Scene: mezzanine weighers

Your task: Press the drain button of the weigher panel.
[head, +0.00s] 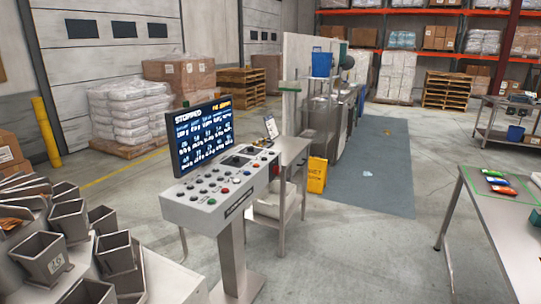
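The weigher panel (187,213) is a grey sloped console on a single post, left of the middle in the head view. Its top carries rows of dark buttons, with a few red and green ones among them. A dark screen (203,133) stands behind the buttons and reads "STOPPED" with rows of small figures. The button labels are too small to read, so I cannot tell which one is the drain button. Neither of my grippers is in view, and nothing touches the panel.
Metal weigher buckets (43,258) crowd the lower left beside the panel. A steel side table (294,150) stands just behind the panel. A steel table (500,222) with coloured packets is at the right. Open floor (360,255) lies between panel and right table.

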